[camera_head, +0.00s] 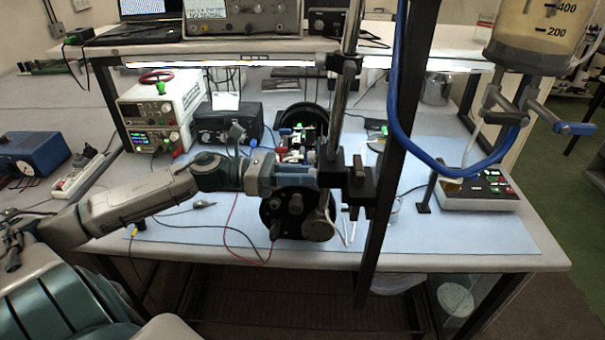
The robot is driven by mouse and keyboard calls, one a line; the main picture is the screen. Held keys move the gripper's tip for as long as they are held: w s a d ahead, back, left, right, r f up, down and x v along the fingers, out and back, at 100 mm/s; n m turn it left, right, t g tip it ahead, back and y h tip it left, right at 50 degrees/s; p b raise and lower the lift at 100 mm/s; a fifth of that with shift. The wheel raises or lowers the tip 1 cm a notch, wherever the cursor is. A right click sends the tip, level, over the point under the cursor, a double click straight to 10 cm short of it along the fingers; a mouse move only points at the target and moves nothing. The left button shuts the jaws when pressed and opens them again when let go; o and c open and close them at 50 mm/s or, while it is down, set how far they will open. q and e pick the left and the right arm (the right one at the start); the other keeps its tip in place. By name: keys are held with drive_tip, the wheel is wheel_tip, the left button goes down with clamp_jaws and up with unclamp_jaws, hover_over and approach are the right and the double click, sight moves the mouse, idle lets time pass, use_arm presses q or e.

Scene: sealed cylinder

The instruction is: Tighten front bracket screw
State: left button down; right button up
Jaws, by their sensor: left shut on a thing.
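A black clamp-like bracket (361,182) sits on the upright metal rod (346,95) at the middle, in front of the bench. My left arm reaches in from the left, and my left gripper (316,174) is at the bracket's left side. Its jaws are shut on a small part there, seemingly the bracket screw, which the fingers mostly hide. A round black plate with holes (285,220) hangs just below the gripper. The clear cylinder (540,38) with volume marks is at the upper right, with metal valve fittings under it. My right gripper is not in view.
A dark upright post (386,180) and a blue hose (398,110) stand just right of the bracket. The blue mat (470,235) is clear at the front right. A control box (478,190) stands behind it; power supplies (158,115) stand at the back left.

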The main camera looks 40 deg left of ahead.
use_arm(q)
drive_tip(key=c, duration=1.4)
unclamp_jaws()
drive_tip(key=shift+a, duration=0.1)
drive_tip(key=shift+o, duration=0.8)
drive_tip(key=shift+s+a, duration=0.2)
drive_tip(key=shift+a, duration=0.05)
drive_tip(key=shift+d, duration=0.1)
drive_tip(key=shift+s+a+p, duration=0.2)
drive_tip(key=shift+a+p, duration=0.1)
drive_tip(key=shift+p, duration=0.15)
drive_tip(key=p+v, duration=1)
drive_tip(key=shift+s+a+f, duration=0.1)
